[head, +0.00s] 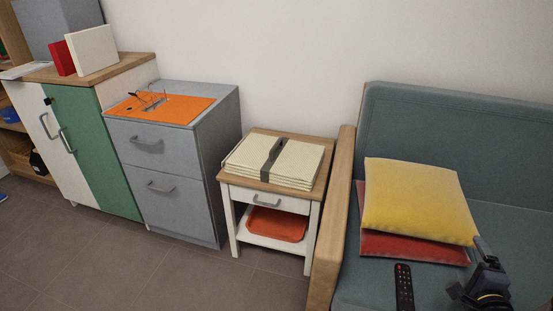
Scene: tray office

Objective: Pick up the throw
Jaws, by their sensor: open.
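The throw (300,160) is a cream folded cloth with a dark grey band around its middle. It lies flat on the wooden top of a small side table (324,172), beside the sofa's arm. My gripper (472,270) is at the lower right, in front of the sofa seat, well to the right of the throw. It is open, and I see nothing between its fingers. The throw is in full view, apart from its underside.
The sofa (400,115) has a wooden arm (333,225) between my gripper and the throw. A yellow cushion (415,200), a red cushion (400,246) and a remote (404,288) lie on it. A grey drawer cabinet (215,150) stands left of the table. The floor ahead is clear.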

